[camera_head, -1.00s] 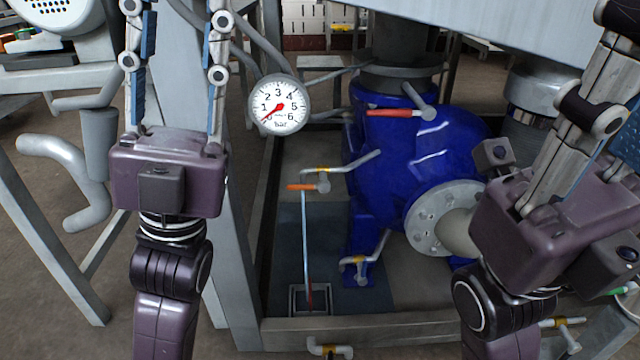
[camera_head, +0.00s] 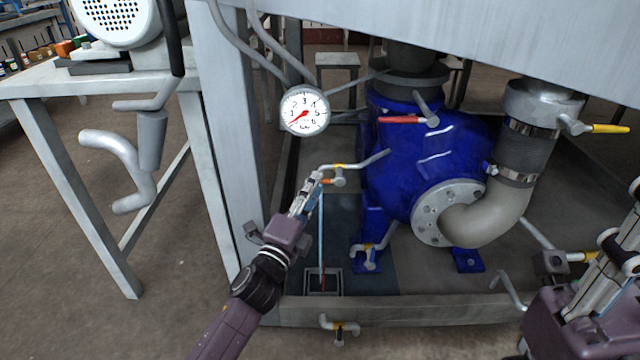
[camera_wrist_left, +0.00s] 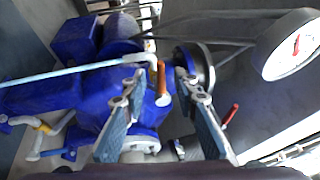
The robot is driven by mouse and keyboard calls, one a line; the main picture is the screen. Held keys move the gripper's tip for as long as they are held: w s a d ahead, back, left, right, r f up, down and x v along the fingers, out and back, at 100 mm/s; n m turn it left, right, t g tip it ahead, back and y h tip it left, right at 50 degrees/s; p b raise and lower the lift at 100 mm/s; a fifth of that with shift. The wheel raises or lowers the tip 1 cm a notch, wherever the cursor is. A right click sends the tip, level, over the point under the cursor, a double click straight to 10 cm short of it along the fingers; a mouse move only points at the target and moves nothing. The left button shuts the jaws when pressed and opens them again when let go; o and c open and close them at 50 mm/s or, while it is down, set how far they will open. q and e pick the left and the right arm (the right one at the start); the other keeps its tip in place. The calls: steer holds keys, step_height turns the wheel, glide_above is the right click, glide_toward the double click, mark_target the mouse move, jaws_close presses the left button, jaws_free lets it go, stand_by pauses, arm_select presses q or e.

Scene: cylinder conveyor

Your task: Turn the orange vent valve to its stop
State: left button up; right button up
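The orange vent valve handle (camera_head: 325,182) is low between the frame post and the blue pump, on a small grey fitting. My left gripper (camera_head: 318,177) reaches it from the lower left, with its fingertips at the handle. In the left wrist view the orange handle (camera_wrist_left: 162,80) stands between the two fingertips. The fingers are apart, with a visible gap on each side of the handle; contact is not visible. My right gripper (camera_head: 622,258) is at the right edge, partly cut off and away from the valve; its opening is unclear.
The blue pump (camera_head: 400,165) stands just right of the valve. A dial gauge (camera_head: 304,111) hangs above, its needle low on the left. A red handle (camera_head: 402,119) and a yellow handle (camera_head: 610,129) are nearby. A thin pale line runs down to a floor box (camera_head: 338,284).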

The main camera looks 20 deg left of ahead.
arm_select(q)
steer(key=shift+b+x, duration=0.3)
steer(key=shift+x, duration=1.05)
jaws_close()
